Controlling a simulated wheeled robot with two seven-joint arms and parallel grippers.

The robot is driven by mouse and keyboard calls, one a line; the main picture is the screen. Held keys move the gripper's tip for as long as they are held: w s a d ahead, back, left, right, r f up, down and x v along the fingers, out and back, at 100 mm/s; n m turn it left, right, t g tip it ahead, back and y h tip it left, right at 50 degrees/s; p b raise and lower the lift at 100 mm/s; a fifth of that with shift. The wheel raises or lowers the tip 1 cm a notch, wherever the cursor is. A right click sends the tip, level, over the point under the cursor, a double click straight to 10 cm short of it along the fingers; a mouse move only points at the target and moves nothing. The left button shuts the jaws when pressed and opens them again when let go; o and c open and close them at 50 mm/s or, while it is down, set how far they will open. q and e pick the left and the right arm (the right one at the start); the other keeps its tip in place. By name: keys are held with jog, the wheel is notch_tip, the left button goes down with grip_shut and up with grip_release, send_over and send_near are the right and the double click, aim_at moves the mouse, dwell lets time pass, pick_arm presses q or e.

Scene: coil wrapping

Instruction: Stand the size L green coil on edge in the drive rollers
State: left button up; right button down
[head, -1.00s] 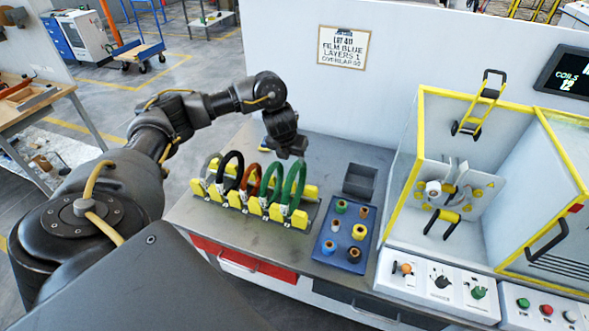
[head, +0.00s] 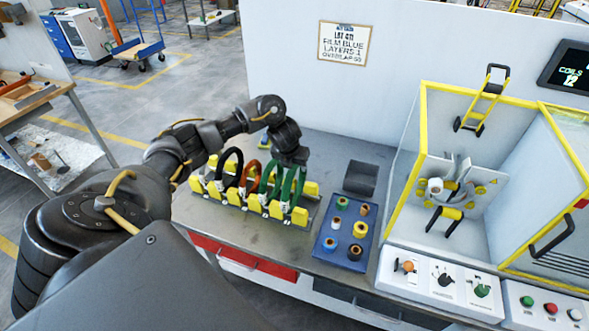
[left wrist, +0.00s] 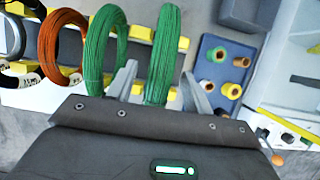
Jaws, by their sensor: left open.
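Two green coils stand on edge at the right end of a yellow-blocked rack (head: 225,194). The rightmost green coil (head: 293,184) also shows in the left wrist view (left wrist: 165,45); the other green coil (head: 270,178) is just left of it. I cannot read their size tags. My left gripper (head: 292,160) is over the rightmost coil. In the left wrist view its open fingers (left wrist: 159,78) stand on either side of that coil, not visibly closed on it. The drive rollers (head: 450,213) appear to be the yellow ones inside the yellow-framed machine at right. My right gripper is not in view.
Orange, black and grey coils share the rack. A blue tray (head: 325,262) of several small spools and a dark grey bin (head: 360,178) stand between rack and machine. A control panel (head: 440,284) with knobs fronts the machine. A sign (head: 343,43) hangs on the wall.

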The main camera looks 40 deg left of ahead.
pick_arm(q)
grip_shut()
dwell(0.3)
jog(key=shift+r, duration=0.15)
dwell(1.0)
